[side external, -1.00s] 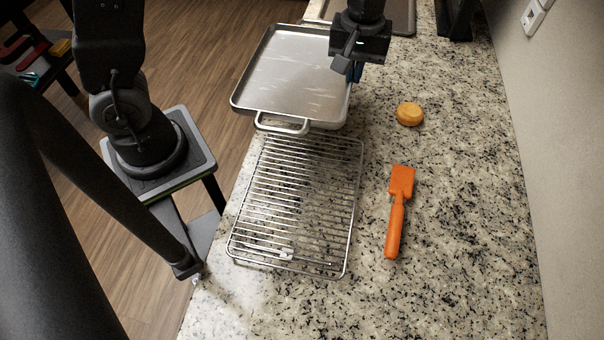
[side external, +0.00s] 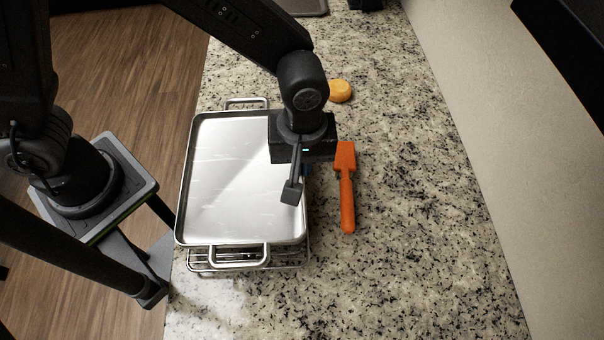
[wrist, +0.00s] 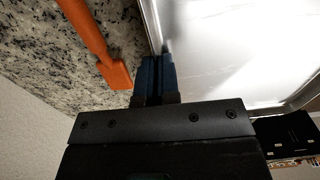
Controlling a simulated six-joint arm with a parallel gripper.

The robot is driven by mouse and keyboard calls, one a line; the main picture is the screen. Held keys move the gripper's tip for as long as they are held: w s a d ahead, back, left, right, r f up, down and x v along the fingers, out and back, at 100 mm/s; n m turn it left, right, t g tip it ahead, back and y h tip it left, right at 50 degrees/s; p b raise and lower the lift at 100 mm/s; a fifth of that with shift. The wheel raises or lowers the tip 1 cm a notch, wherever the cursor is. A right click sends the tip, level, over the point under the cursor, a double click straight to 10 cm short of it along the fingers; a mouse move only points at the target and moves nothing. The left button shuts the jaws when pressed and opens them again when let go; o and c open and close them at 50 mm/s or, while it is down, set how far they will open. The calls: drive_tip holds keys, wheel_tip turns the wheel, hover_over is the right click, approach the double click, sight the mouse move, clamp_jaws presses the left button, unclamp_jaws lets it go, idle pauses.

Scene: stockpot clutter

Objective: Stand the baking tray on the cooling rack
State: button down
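The baking tray (side external: 235,180) is a shiny silver rectangle with a raised rim and a handle at each end. It lies roughly level above the wire cooling rack (side external: 290,260), covering most of it; only the rack's near edge and a bit at the right show. I cannot tell whether the tray touches the rack. My gripper (side external: 300,180) is at the tray's right long side. In the wrist view, the blue fingers (wrist: 156,75) close around the tray's rim, and the tray's bright inside (wrist: 230,45) fills the right. The fingertips are partly hidden in the side view.
An orange spatula (side external: 346,190) lies on the speckled counter just right of my gripper; it also shows in the wrist view (wrist: 100,45). A yellow-orange round piece (side external: 340,91) lies farther back. The counter is clear to the right and front.

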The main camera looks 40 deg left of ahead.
drive_tip(key=shift+s+d+f, duration=0.1)
drive_tip(key=shift+d+f, duration=0.15)
drive_tip(key=shift+f, duration=1.95)
drive_tip(key=c, duration=1.4)
unclamp_jaws()
drive_tip(key=shift+f, duration=0.1)
drive_tip(key=shift+o, duration=0.2)
wheel_tip(320, 180, up, 12)
drive_tip(key=shift+r, duration=0.2)
